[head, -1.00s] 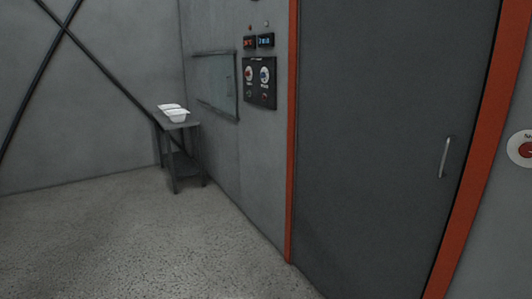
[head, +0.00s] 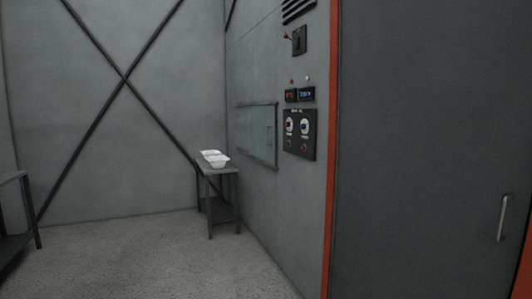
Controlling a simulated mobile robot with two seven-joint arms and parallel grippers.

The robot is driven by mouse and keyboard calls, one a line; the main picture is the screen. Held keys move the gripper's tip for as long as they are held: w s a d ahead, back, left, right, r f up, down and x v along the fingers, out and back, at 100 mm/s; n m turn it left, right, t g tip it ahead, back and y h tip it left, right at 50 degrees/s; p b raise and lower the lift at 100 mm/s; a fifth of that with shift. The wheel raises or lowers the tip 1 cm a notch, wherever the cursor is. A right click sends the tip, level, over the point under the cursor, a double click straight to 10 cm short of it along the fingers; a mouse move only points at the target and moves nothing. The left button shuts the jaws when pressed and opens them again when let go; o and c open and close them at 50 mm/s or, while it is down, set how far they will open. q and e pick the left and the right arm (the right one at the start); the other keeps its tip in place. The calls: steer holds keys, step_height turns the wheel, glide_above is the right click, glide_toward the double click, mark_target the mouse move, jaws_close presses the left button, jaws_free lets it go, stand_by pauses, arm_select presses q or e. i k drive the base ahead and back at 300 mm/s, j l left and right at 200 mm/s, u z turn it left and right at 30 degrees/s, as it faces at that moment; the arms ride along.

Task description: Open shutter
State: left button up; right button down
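A wall hatch with a pale, glassy panel (head: 256,135) is set in the grey wall, left of the control panel. It looks like the shutter and appears closed, with a small upright handle near its right side. A large dark grey door (head: 420,150) with an orange frame fills the right side; it is shut and has a silver upright handle (head: 503,217). Neither of my grippers is in view.
A small grey table (head: 222,170) with white tub-like shells (head: 216,160) stands below the hatch's far side. A control panel (head: 299,134), displays and a lever switch (head: 299,40) are on the wall. Another table (head: 14,180) is at the left edge. The speckled floor (head: 150,260) between is clear.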

mark_target(264, 119)
steer(key=i+u, duration=0.25)
steer(key=i, duration=0.55)
steer(key=i+u, duration=0.1)
steer(key=i, duration=1.35)
steer(key=i+z, duration=0.15)
steer(key=i, duration=1.35)
steer(key=i+z, duration=0.35)
steer(key=i+j+z, duration=0.15)
steer(key=i+z, duration=0.15)
steer(key=i, duration=0.3)
steer(key=i+j+z, duration=0.2)
steer(key=i+z, duration=0.3)
